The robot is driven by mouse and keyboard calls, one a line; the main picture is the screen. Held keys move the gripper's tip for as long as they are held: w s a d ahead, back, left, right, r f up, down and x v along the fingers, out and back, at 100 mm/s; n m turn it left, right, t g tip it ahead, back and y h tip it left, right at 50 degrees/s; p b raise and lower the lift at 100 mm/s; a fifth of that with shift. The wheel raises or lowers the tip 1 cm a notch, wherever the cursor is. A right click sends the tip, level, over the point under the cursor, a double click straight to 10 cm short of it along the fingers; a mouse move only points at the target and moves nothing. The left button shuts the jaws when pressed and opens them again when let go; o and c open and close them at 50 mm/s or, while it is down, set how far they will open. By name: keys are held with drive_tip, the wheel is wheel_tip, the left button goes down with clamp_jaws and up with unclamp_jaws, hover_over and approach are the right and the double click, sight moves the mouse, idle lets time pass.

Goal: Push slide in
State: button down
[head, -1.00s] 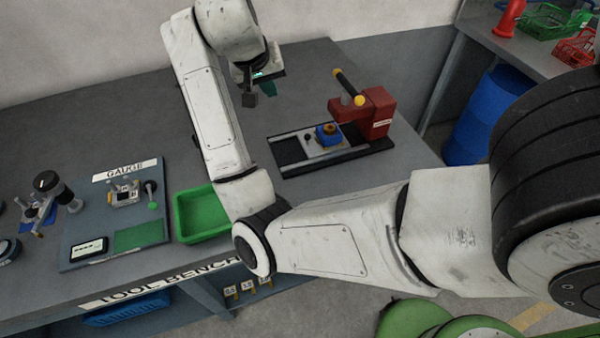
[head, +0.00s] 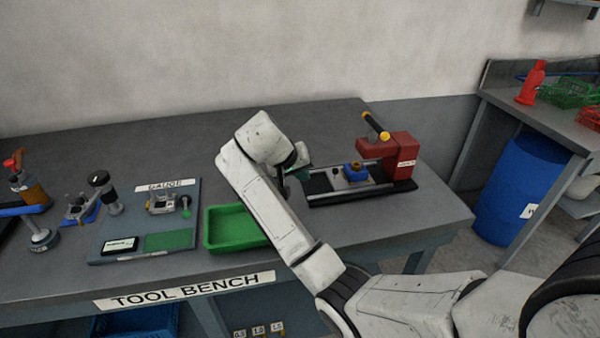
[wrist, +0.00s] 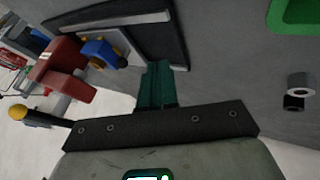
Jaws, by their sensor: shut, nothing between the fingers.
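The slide (head: 345,180) is a pale plate carrying a blue block (head: 355,171). It sits on the black rail base (head: 385,189) of a red press (head: 402,155) with a yellow-tipped handle. In the wrist view the blue block (wrist: 103,52) is just left of the slide plate (wrist: 128,40), with the red press (wrist: 60,68) further left. My gripper (head: 303,171) is at the left end of the base, partly hidden by my arm. In the wrist view its green fingers (wrist: 157,75) are shut and empty beside the base edge. I cannot tell whether they touch anything.
A green tray (head: 235,229) stands left of my arm, and it also shows in the wrist view (wrist: 296,18). The gauge board (head: 150,222) is further left. Bare grey bench lies in front of the press. A small cylinder (wrist: 299,92) stands at right in the wrist view.

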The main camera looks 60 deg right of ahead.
sight(341, 178)
drive_tip(key=x, duration=0.5)
drive_tip(key=shift+d+f, duration=0.1)
drive_tip(key=s+d, duration=0.2)
drive_tip(key=shift+s, duration=0.25)
drive_tip(key=shift+s+d, duration=0.25)
drive_tip(key=shift+d, duration=0.05)
drive_tip(key=shift+p, duration=0.3)
drive_tip(key=s+d, duration=0.1)
drive_tip(key=s+d+p, duration=0.1)
drive_tip(key=s, duration=0.1)
drive_tip(key=shift+s+d, duration=0.2)
drive_tip(key=shift+d, duration=0.2)
drive_tip(key=shift+w+p, duration=0.1)
drive_tip(key=shift+p, duration=0.2)
